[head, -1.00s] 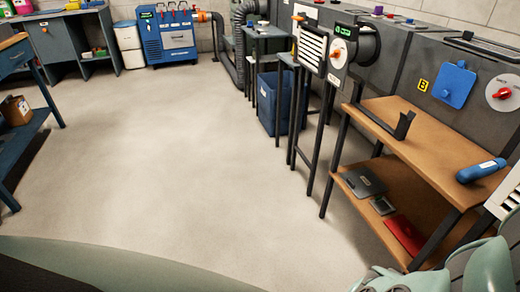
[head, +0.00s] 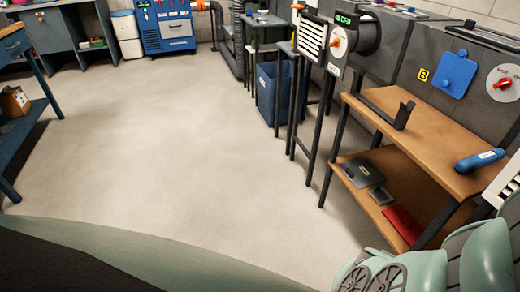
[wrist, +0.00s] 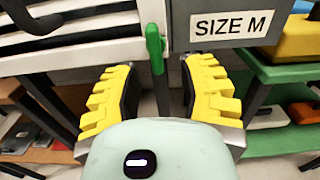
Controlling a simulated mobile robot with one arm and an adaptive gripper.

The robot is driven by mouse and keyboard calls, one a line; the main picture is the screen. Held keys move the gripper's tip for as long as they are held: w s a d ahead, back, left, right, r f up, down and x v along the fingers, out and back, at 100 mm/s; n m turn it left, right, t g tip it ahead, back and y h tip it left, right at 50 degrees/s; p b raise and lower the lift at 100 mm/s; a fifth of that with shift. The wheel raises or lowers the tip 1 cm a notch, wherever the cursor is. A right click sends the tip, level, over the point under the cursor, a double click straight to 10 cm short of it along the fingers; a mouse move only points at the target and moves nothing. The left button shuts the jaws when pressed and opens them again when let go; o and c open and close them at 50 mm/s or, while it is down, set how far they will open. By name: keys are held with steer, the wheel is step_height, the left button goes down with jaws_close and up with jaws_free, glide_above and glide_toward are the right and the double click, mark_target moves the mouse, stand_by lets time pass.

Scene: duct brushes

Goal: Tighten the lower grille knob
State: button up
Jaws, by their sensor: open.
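My gripper (wrist: 158,88) is open in the wrist view, with one yellow ribbed finger on each side and nothing held. A green upright knob or tab (wrist: 155,45) sits just ahead, about midway between the fingers and slightly beyond their tips; its lower end reaches down into the gap. It is at the lower edge of a white slatted grille (wrist: 75,38), beside a grey panel with a "SIZE M" label (wrist: 228,26). I cannot tell whether a finger touches the knob. In the head view my gripper is not seen. A white slatted piece (head: 502,184) shows at the right edge there.
A wooden bench (head: 425,150) with a blue cylinder (head: 479,160) on top stands at the right. Another slatted panel (head: 313,39) stands on legs farther back. A blue bin (head: 275,92) is behind it. The floor (head: 160,150) in the middle is clear.

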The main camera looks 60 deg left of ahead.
steer(key=v, duration=1)
steer(key=shift+s, duration=0.2)
